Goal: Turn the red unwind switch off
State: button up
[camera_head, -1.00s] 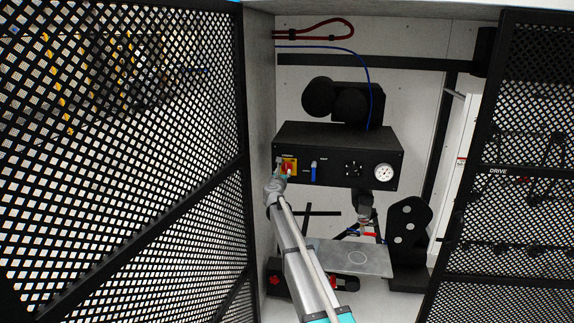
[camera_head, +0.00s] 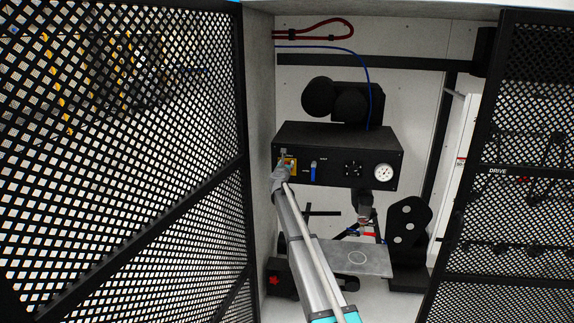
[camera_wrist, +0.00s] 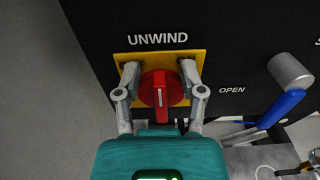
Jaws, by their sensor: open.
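The red unwind switch (camera_wrist: 160,89) is a round rotary knob on a yellow plate (camera_wrist: 196,55) under the label UNWIND in the wrist view. The white mark on its handle points roughly up and down. My gripper (camera_wrist: 159,72) is open, with one finger on each side of the knob. I cannot tell whether the fingers touch it. In the head view the yellow plate (camera_head: 291,168) shows at the left of the black control box (camera_head: 335,140), and my gripper (camera_head: 284,160) covers the knob.
A blue-handled valve (camera_wrist: 285,106) marked OPEN is right of the switch; it also shows in the head view (camera_head: 313,171). A round gauge (camera_head: 384,173) is at the box's right. Mesh doors flank the cabinet, left (camera_head: 150,215) and right (camera_head: 520,215). A grey cabinet wall stands close left.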

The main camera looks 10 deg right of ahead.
jog(key=shift+s+r, duration=0.1)
grip_shut()
jog(key=shift+d, duration=0.15)
